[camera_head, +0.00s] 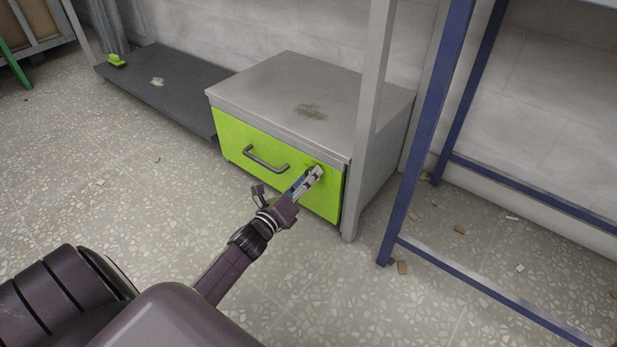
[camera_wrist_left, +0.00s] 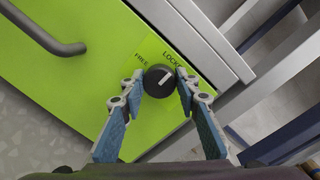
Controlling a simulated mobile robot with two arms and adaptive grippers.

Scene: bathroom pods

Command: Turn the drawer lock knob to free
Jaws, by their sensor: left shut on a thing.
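The round black lock knob (camera_wrist_left: 159,81) sits on the bright green drawer front (camera_wrist_left: 85,88), near its upper corner. In the left wrist view, FREE is printed to the upper left of the knob and LOCK above it to the right. The knob's white pointer mark slants to the upper right, on the LOCK side. My left gripper (camera_wrist_left: 160,77) is shut on the knob, with one fingertip on each side. In the head view, the left gripper (camera_head: 316,172) hides the knob at the right of the drawer front (camera_head: 235,138). The right gripper is not in view.
The drawer's dark handle (camera_head: 266,160) is left of my gripper. The cabinet's grey top (camera_head: 270,85) is bare but stained. A grey post (camera_head: 367,120) and a blue frame (camera_head: 430,130) stand close on the right. A low dark platform (camera_head: 185,85) is at the left. The floor in front is open.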

